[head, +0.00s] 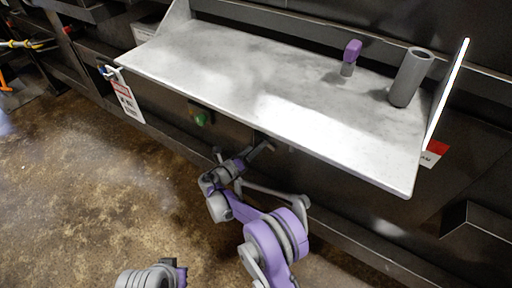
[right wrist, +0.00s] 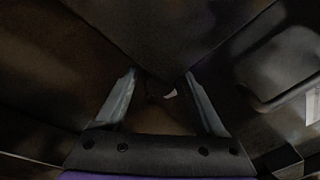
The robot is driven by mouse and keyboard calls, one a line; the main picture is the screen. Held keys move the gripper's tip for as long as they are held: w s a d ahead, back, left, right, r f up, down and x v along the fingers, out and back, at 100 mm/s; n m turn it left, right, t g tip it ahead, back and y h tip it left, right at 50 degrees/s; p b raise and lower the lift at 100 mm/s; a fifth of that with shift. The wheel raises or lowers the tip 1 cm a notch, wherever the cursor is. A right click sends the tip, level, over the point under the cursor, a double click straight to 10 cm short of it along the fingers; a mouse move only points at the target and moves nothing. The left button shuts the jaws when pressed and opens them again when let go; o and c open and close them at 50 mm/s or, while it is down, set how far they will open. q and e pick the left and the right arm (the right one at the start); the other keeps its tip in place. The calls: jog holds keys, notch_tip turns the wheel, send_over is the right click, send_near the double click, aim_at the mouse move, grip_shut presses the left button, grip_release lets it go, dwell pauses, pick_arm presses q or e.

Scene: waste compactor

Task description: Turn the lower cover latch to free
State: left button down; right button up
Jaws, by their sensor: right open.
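My right gripper (head: 262,148) is below the front edge of the pale shelf, close to the dark machine front. In the right wrist view its two fingers (right wrist: 163,103) are spread apart with nothing held between them. A small pale piece (right wrist: 170,93) shows just beyond the gap between the fingertips, against a dark panel. I cannot tell whether it is the lower cover latch. No latch can be made out clearly in either view. My left gripper is not in view.
The pale shelf (head: 230,75) juts out above my right gripper, carrying a purple-topped post (head: 351,52) and a grey cylinder (head: 410,78). A tag (head: 127,98) hangs at its left. A green knob (head: 203,118) sits below. A bent bar (right wrist: 280,102) is at right in the wrist view.

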grip_shut()
jog(key=shift+m+p, duration=0.5)
jog(key=shift+m, duration=1)
grip_release()
jog(key=p+v, duration=0.2)
jog(key=v, duration=0.8)
jog(key=shift+s+a+r, duration=0.2)
jog(key=shift+s+a, duration=0.05)
jog(key=shift+s, duration=0.05)
